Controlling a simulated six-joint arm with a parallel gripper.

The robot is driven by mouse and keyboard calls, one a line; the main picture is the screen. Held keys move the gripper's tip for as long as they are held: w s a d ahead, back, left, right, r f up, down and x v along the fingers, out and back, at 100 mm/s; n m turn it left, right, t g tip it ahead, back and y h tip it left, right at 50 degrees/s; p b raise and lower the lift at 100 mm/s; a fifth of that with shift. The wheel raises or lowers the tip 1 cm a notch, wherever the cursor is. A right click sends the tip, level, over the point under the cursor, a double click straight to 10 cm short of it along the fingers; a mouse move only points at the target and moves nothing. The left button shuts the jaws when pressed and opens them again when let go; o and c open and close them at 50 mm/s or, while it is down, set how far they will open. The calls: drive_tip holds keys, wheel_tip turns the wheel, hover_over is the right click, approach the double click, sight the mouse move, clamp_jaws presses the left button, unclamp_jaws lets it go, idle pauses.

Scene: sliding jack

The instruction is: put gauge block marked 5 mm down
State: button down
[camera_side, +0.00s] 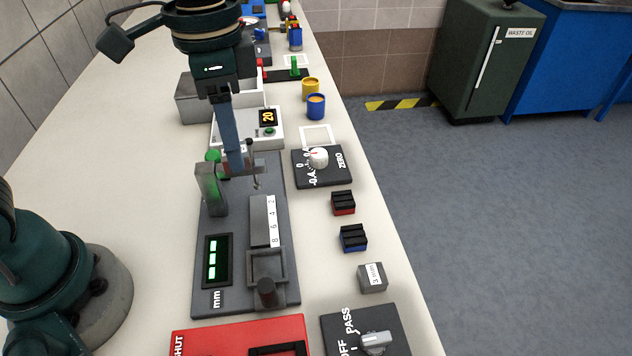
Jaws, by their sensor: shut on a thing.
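My gripper (235,168) reaches down over the far part of a dark grey measuring plate (206,290), its long blue-grey fingers close together. It is shut on a small piece at the fingertips, largely hidden; no 5 mm mark can be read. A grey upright post (211,188) with a green top stands just left of the fingertips. The plate carries a sliding part with a white scale (273,222), a lit green display (217,261) and a dark knob (267,293). A grey block marked 3 mm (372,278) lies on the bench to the right.
Red-and-black (343,203) and blue-and-black (353,238) blocks lie right of the plate. A ZERO dial panel (322,166) and white square frame (317,136) stand farther back; a PASS switch panel (365,331) and red tray (240,334) are near the front.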

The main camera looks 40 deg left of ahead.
drive_tip(key=a+r+n, duration=0.1)
drive_tip(key=n, duration=0.1)
drive_tip(key=a+n, duration=0.1)
drive_tip(key=n, duration=0.1)
drive_tip(key=a+r+n, duration=0.1)
drive_tip(key=n, duration=0.2)
drive_tip(key=shift+w+r, duration=0.3)
drive_tip(key=shift+w+a, duration=0.1)
drive_tip(key=shift+w, duration=0.05)
drive_tip(key=w+a+f+n, duration=0.2)
drive_tip(key=w+a+n, duration=0.1)
drive_tip(key=a, duration=1.1)
drive_tip(key=s+a+f+n, duration=0.2)
drive_tip(key=s+a+n, duration=0.15)
drive_tip(key=a, duration=0.35)
drive_tip(key=s+a+f+n, duration=0.1)
drive_tip(key=s+a+n, duration=0.2)
drive_tip(key=s+a, duration=0.35)
hover_over(178, 147)
wheel_tip(178, 147, down, 7)
drive_tip(key=shift+f, duration=2)
